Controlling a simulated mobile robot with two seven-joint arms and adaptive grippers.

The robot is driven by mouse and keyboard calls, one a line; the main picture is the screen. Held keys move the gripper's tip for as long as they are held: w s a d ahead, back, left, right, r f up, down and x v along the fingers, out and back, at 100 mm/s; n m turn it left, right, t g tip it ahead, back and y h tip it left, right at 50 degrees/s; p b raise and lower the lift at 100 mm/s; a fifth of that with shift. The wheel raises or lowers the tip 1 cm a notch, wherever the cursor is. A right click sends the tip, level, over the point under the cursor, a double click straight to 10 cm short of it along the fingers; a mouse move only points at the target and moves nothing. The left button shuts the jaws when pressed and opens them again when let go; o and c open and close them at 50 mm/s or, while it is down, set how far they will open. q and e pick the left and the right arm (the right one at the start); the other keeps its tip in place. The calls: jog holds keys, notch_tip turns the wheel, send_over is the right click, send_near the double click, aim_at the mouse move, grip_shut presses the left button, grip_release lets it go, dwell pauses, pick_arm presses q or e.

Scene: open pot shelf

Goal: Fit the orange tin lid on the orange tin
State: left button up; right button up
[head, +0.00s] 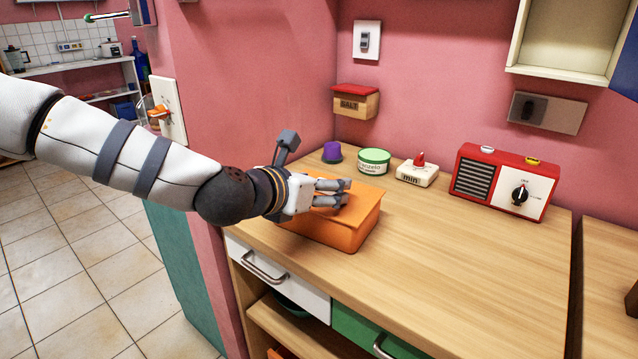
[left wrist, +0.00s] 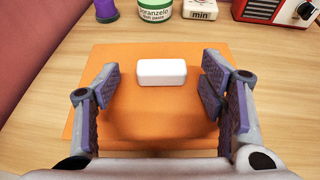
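The orange tin (head: 326,237) stands on the wooden counter near its left front corner. The orange tin lid (head: 363,200) lies over the tin's top; I cannot tell whether it sits fully down all around. In the left wrist view the lid (left wrist: 160,122) fills the middle, with a white block-shaped handle (left wrist: 162,72) on top. My left gripper (head: 343,192) is right above the lid. Its fingers (left wrist: 162,85) are spread on both sides of the handle, with a gap on each side. The arm and hand hide part of the lid and tin. My right gripper is not in view.
Behind the tin stand a purple-topped item (head: 332,151), a green-and-white round tub (head: 374,161) and a white timer (head: 417,173). A red radio (head: 507,183) is at the back right. A salt box (head: 356,102) hangs on the wall. The counter's right front is clear.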

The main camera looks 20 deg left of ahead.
pick_arm(q)
jog(key=v, duration=1.2)
